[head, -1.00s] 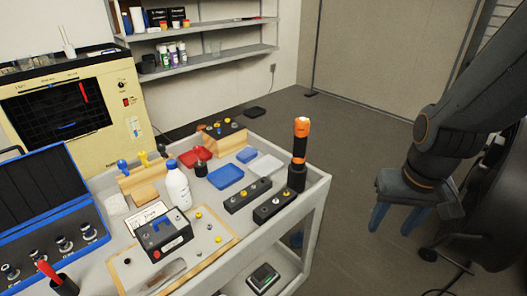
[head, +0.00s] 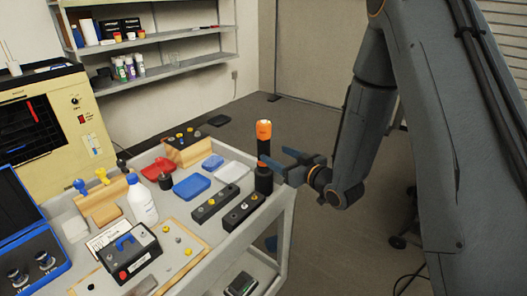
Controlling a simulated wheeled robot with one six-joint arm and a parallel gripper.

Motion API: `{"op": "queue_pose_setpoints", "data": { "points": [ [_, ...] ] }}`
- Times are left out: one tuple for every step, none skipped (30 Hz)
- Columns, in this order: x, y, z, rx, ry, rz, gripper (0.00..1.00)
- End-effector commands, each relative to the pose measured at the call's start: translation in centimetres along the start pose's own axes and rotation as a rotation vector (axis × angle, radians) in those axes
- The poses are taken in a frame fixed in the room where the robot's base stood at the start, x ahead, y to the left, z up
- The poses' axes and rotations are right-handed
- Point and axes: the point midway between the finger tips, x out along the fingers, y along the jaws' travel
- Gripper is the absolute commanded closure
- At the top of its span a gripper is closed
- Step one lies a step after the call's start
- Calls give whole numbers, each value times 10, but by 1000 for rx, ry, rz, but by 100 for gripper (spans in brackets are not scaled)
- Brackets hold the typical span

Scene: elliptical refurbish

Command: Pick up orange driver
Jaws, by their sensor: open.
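The orange driver (head: 264,130) stands upright at the right corner of the white cart, with an orange top above a black body. Its lower end is in a black cylindrical holder (head: 263,181). My gripper (head: 273,157) comes in from the right at the driver's middle, with its blue fingers open. The fingers cover part of the driver's body. I cannot tell whether they touch it or stand on both sides of it.
Two black blocks with knobs (head: 215,203) lie left of the holder. Blue trays (head: 192,185), a red tray (head: 158,168) and a white bottle (head: 142,202) stand further left on the cart (head: 281,198). The floor right of the cart is open.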

Motion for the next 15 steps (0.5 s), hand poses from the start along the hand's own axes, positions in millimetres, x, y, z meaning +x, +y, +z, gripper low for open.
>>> {"op": "queue_pose_setpoints", "data": {
  "points": [
    [6,-3,2,3,39,-16,40],
    [8,-4,0,3,62,-24,40],
    [12,-5,-2,3,88,-32,40],
    [13,-6,-3,4,104,-36,40],
    [15,-6,-4,4,117,-39,40],
    [17,-6,-6,4,131,-42,40],
    [19,-7,-7,3,138,-44,40],
    [21,-7,-9,3,142,-45,40],
    [24,-7,-10,3,145,-46,40],
    [27,-7,-11,3,146,-45,40],
    [30,-7,-12,3,146,-45,40],
    [34,-7,-13,3,146,-45,40],
    [37,-8,-13,3,145,-45,40],
    [40,-8,-14,3,144,-45,40],
    [43,-8,-15,2,145,-45,40]
  ]
}}
